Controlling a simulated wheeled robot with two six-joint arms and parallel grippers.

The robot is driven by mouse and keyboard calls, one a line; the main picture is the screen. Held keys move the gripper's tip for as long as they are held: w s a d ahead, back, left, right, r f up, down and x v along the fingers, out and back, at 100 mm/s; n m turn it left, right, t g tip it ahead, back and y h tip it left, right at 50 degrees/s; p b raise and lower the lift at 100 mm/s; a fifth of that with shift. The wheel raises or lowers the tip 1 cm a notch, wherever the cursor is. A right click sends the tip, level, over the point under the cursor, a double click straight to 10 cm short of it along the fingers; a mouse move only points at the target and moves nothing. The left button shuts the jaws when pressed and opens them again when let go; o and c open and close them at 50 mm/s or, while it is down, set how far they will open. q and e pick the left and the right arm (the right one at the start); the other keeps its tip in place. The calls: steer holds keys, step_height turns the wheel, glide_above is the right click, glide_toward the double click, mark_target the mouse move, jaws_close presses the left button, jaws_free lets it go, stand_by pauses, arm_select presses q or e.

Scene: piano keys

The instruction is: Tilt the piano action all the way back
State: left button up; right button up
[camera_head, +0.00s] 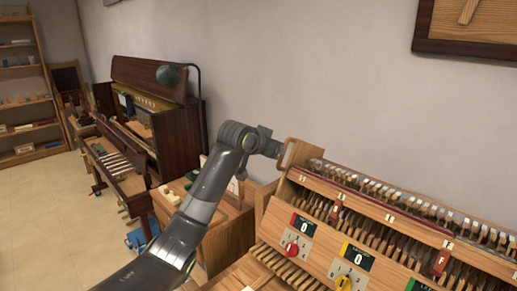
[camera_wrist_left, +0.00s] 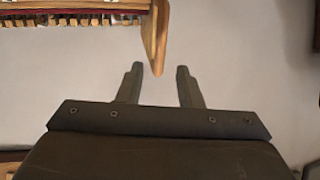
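The piano action (camera_head: 395,200) is a long wooden frame with rows of hammers and a red rail, standing over the keys at the right in the head view. A light wooden handle (camera_head: 291,151) sticks up at its left end. My left gripper (camera_head: 279,150) is at this handle. In the left wrist view, the fingers of my left gripper (camera_wrist_left: 160,70) are apart, and the wooden handle (camera_wrist_left: 156,35) reaches down to between their tips with gaps on both sides. Part of the action (camera_wrist_left: 70,12) shows at the top left there. My right gripper is out of view.

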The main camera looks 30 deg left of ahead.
arm_select(q)
steer(key=b+v, duration=0.2)
steer(key=v, duration=0.6)
steer(key=shift+s+r+b, duration=0.25)
steer(key=shift+s+b, duration=0.05)
steer(key=shift+s, duration=0.05)
steer(key=shift+f, duration=0.1)
